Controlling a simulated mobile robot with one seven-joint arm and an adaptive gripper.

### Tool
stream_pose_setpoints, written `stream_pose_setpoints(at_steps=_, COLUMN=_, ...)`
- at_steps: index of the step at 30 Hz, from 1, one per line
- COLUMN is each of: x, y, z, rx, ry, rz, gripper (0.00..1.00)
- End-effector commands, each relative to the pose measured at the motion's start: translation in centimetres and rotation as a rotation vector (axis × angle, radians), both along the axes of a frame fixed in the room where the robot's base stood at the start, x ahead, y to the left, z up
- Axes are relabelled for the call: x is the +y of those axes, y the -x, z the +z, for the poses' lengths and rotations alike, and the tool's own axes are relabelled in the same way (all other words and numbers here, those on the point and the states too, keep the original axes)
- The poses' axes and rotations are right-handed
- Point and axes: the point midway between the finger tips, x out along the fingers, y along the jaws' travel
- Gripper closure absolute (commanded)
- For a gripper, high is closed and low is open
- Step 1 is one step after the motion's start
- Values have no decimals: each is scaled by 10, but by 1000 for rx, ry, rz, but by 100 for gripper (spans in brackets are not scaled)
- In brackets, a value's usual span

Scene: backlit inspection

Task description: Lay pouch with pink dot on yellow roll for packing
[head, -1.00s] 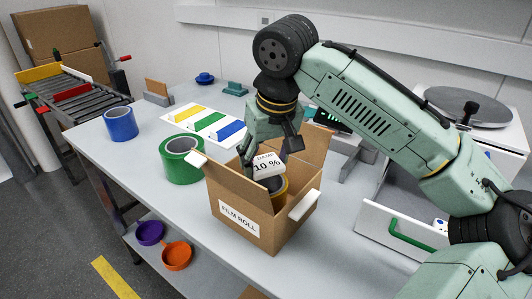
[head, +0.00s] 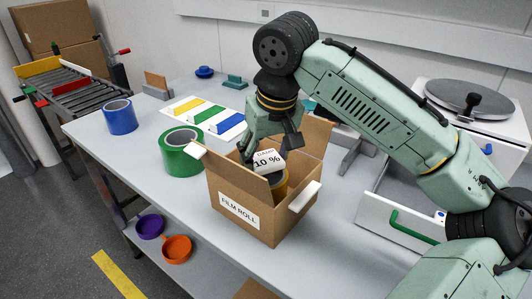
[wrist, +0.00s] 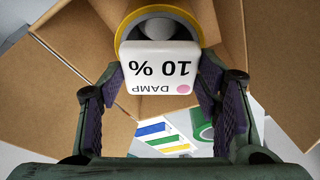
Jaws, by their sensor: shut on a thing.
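My gripper (wrist: 162,105) is shut on a white pouch (wrist: 158,68) marked "DAMP 10 %" with a pink dot at one corner. The pouch also shows in the head view (head: 267,161), held inside the mouth of an open cardboard box (head: 240,212) labelled "FILM ROLL". The yellow roll (wrist: 122,29) stands in the box, seen as a yellow ring around a grey core. In the head view the roll (head: 281,184) is partly hidden by the pouch and the box wall. The pouch overlaps the roll's edge in the wrist view; I cannot tell whether they touch.
A green roll (head: 182,157) stands just left of the box, and a blue roll (head: 120,117) farther left. A white board (head: 204,119) with yellow, green and blue strips lies behind.

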Motion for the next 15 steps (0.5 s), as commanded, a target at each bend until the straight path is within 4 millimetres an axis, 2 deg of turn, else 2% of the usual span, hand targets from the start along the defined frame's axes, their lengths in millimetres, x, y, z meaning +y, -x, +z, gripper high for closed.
stream_pose_setpoints(at_steps=15, x=0, y=0, z=-17, rx=0, ry=0, rz=0, gripper=64)
